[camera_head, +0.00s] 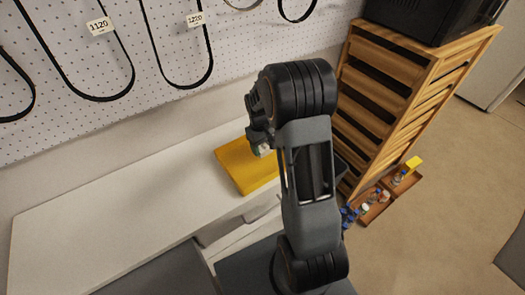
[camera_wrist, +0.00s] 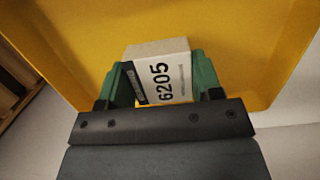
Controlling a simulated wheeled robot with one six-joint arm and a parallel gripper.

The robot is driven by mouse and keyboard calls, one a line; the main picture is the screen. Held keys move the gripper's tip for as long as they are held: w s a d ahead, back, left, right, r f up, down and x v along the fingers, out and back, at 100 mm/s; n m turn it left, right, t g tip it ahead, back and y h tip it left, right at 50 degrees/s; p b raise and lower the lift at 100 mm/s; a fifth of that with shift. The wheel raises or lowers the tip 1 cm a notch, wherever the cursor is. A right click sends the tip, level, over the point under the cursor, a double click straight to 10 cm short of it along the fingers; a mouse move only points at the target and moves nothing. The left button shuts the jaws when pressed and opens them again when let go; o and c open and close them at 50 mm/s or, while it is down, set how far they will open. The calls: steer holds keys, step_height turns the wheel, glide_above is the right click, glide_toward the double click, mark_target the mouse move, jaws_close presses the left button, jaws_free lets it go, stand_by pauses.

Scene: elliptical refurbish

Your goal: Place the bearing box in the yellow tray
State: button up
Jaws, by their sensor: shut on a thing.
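The bearing box (camera_wrist: 163,72) is white with a dark band and the print "6205". In the wrist view my gripper (camera_wrist: 160,82) has its green fingers shut on the box's two sides. The yellow tray (camera_wrist: 215,28) fills the background behind the box, with its raised rim showing at right and left. I cannot tell whether the box touches the tray floor. In the head view the yellow tray (camera_head: 243,165) lies on the white bench, and my gripper (camera_head: 262,148) is over its right part. My arm hides part of the tray and most of the box there.
The white bench (camera_head: 120,205) is clear to the left of the tray. A pegboard with hanging belts (camera_head: 205,45) rises behind it.

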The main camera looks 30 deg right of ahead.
mark_target(262, 151)
steer(key=f, duration=0.2)
steer(key=f+p, duration=0.1)
steer(key=shift+w, duration=0.25)
steer(key=shift+f, duration=0.3)
steer(key=shift+f, duration=0.2)
steer(key=o, duration=1)
